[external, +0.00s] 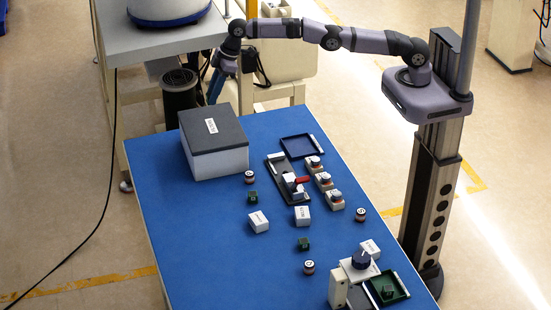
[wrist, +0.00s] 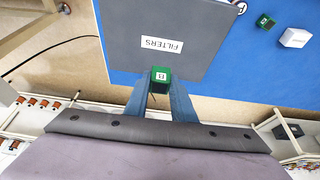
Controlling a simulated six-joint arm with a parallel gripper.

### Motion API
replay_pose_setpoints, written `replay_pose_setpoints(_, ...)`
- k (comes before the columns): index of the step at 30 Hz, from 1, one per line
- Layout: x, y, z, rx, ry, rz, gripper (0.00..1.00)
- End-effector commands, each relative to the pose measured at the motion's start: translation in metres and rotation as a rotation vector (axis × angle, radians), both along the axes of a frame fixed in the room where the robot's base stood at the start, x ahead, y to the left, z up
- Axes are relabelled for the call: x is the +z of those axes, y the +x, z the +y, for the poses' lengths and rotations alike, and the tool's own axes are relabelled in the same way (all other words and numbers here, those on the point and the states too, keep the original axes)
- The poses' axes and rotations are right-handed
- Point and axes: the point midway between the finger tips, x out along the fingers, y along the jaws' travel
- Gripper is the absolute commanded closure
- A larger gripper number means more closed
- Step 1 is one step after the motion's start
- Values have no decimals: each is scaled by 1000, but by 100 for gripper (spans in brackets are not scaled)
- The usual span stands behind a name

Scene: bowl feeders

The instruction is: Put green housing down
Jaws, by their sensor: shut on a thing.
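A green housing (wrist: 161,76) with a white label on top is held between the blue fingers of my gripper (wrist: 160,92) in the wrist view. In the external view my gripper (external: 215,92) hangs past the table's far edge, behind the grey-lidded filters box; the held housing cannot be made out there. Other green housings stand on the blue table: one (external: 252,197) near the box, one (external: 303,243) further front, and one (external: 389,292) in a green tray (external: 404,280). One also shows in the wrist view (wrist: 265,21).
The filters box (external: 213,131) stands at the table's far left; its lid (wrist: 190,20) lies just beyond the held housing in the wrist view. White boxes (external: 258,222), a dark blue tray (external: 297,147) and a black rack (external: 285,183) stand mid-table. The table's front left (external: 200,250) is clear.

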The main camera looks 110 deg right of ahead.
Motion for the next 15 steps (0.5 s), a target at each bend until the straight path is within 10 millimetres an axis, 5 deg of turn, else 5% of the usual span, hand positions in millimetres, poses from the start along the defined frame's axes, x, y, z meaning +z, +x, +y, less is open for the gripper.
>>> replay_pose_setpoints(15, -55, 0, 1, 0, 1, 0, 99)
